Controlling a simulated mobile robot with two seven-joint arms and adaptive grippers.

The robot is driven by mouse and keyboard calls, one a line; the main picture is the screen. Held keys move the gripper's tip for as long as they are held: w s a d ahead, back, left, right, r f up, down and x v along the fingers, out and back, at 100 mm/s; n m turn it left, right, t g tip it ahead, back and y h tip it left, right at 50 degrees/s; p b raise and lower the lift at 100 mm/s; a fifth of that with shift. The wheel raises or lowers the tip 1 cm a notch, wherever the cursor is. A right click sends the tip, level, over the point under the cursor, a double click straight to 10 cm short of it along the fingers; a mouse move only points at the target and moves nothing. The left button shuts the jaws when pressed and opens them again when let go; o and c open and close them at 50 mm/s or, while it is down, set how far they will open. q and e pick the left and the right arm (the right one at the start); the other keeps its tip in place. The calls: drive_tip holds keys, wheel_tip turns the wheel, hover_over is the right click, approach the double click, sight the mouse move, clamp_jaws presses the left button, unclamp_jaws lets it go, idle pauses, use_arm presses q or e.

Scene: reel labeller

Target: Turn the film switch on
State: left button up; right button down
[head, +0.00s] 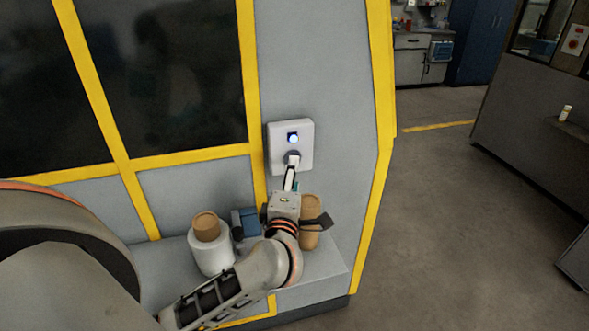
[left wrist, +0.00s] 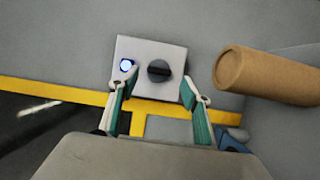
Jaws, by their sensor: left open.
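The film switch is a dark round knob (left wrist: 159,71) with a black bar across it, on a pale square box (head: 304,134) fixed to the grey machine panel. A lit blue-white lamp (head: 293,138) sits above the knob in the head view and to its left in the left wrist view (left wrist: 127,66). My left gripper (left wrist: 154,88) is open, with its two teal-lined fingers apart on either side of the knob's line and nothing between them. In the head view its fingertips (head: 291,168) are at the knob and partly hide it. Contact cannot be told. My right gripper is not in view.
Below the box, a ledge (head: 325,268) holds a white reel (head: 212,256) with a brown roll (head: 206,226) on top, a blue item (head: 247,220) and a brown cardboard tube (head: 310,236) close beside my left wrist. Yellow frame bars (head: 248,75) edge the panel. Open floor lies right.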

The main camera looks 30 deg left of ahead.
use_arm(q)
drive_tip(key=v, duration=0.7)
drive_tip(key=shift+s+d, duration=0.15)
drive_tip(key=shift+s, duration=0.2)
